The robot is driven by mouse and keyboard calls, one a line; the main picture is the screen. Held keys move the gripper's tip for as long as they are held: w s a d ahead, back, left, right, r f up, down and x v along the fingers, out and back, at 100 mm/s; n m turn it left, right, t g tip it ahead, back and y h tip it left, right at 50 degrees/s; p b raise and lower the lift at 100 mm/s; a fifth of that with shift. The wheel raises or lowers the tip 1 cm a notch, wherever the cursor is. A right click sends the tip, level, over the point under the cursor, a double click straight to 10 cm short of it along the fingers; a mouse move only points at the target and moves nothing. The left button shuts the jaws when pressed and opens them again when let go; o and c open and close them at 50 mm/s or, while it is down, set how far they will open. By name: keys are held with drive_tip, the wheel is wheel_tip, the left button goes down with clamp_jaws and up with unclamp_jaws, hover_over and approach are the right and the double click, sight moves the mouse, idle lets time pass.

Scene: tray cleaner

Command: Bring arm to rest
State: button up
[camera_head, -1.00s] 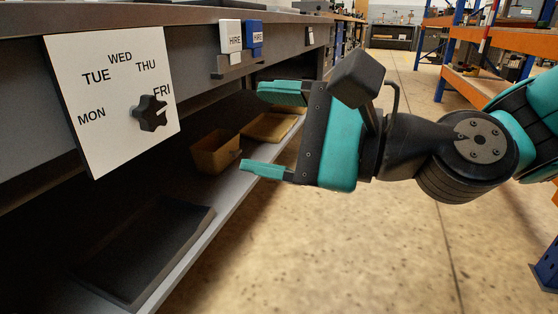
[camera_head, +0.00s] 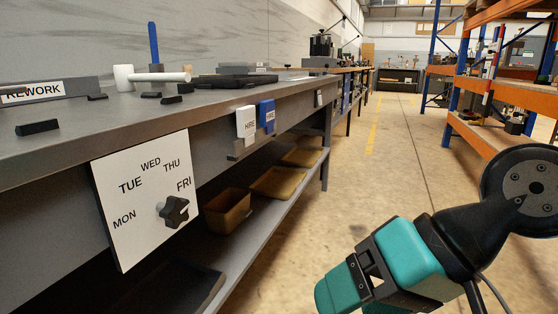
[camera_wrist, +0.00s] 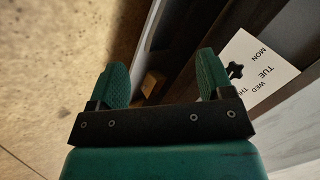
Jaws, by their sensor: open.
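My gripper (camera_head: 338,292) is at the lower right of the head view, over the aisle floor and to the right of the workbench. In the wrist view my gripper (camera_wrist: 160,82) shows its two green fingers apart, with nothing between them. In the head view the fingers are seen nearly edge-on, and the lower part is cut off by the picture's bottom edge. The gripper is apart from the bench. A white weekday board (camera_head: 145,205) with a black knob (camera_head: 174,211) is on the bench front. The board also shows in the wrist view (camera_wrist: 258,68).
The grey workbench (camera_head: 70,135) runs along the left, with a lower shelf holding yellow-brown bins (camera_head: 228,210). White and blue tags (camera_head: 246,124) hang on its front edge. An orange rack (camera_head: 490,140) stands at the right. The aisle floor (camera_head: 390,160) between is clear.

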drive_tip(key=s+d+r+n+g+h+p, duration=0.1)
drive_tip(key=s+d+r+n+h+p, duration=0.1)
drive_tip(key=d+r+n+h+p, duration=0.3)
wheel_tip(320, 180, up, 34)
drive_tip(key=d+y+p, duration=0.1)
drive_tip(key=p, duration=3.4)
drive_tip(key=shift+s+d+r+m+g, duration=0.25)
drive_tip(key=shift+s+d+m+g, duration=0.05)
drive_tip(key=shift+s+m, duration=0.1)
